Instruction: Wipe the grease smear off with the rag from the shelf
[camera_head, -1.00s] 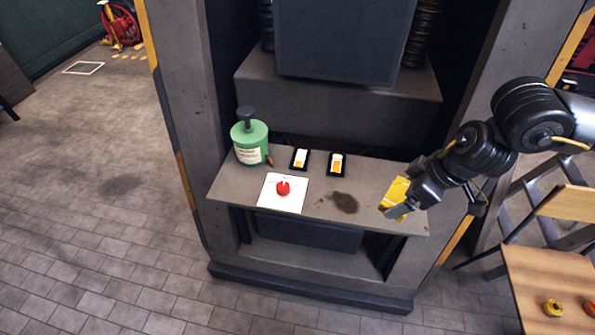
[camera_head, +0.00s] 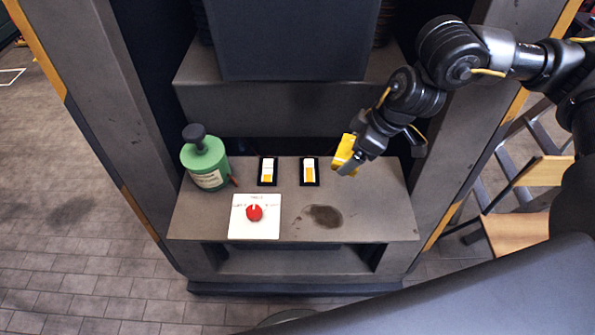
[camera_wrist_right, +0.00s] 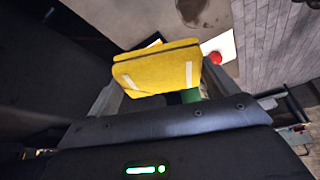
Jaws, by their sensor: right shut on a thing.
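The dark brown grease smear (camera_head: 324,216) lies on the grey shelf (camera_head: 385,222), right of the white card. It also shows at the top of the right wrist view (camera_wrist_right: 191,10). My right gripper (camera_head: 349,166) is shut on the yellow rag (camera_head: 345,150), which has pale stripes. The rag fills the middle of the right wrist view (camera_wrist_right: 158,70), between the two fingers. In the head view the gripper and rag are behind and to the right of the smear, apart from it. Whether the rag touches the shelf I cannot tell. My left gripper is not in view.
A white card (camera_head: 240,228) with a red knob (camera_head: 254,213) lies left of the smear. A green canister (camera_head: 204,163) stands at the shelf's left end. A dark panel (camera_head: 290,40) hangs above.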

